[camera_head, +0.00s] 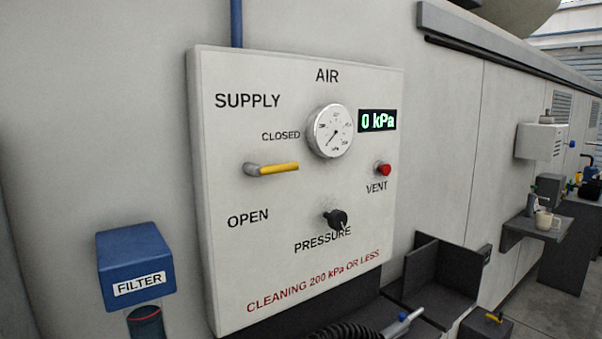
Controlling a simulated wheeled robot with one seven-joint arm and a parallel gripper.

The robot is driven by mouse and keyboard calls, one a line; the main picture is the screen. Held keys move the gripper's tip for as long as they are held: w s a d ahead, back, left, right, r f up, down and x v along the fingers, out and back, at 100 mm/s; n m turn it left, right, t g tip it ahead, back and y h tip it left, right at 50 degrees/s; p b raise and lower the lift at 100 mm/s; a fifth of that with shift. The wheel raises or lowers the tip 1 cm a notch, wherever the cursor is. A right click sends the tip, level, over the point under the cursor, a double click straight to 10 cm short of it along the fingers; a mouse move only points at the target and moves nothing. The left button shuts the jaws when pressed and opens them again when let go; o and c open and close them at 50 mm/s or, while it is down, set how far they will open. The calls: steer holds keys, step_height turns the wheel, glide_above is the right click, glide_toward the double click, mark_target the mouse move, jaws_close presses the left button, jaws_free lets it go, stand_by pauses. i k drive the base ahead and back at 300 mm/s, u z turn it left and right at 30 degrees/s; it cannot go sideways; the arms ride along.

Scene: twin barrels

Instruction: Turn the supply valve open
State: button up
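The supply valve has a yellow lever handle (279,169) on a grey stub at the left of the white air panel (225,290). The lever lies about level, pointing right, between the word CLOSED above and the word OPEN below. The round gauge (330,131) has its needle toward the lower left, and the green display (377,120) reads 0 kPa. My gripper is not in view, and nothing touches the lever.
A black pressure knob (335,219) and a red vent button (383,169) sit right of the lever. A blue filter box (136,263) is at lower left. A black hose (350,331) and a dark tray (447,280) are below. The space before the panel looks clear.

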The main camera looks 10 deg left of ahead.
mark_target(257, 171)
steer(key=z, duration=1.75)
steer(key=k, duration=0.85)
steer(key=u, duration=1.7)
steer(key=i, duration=0.5)
steer(key=z, duration=0.05)
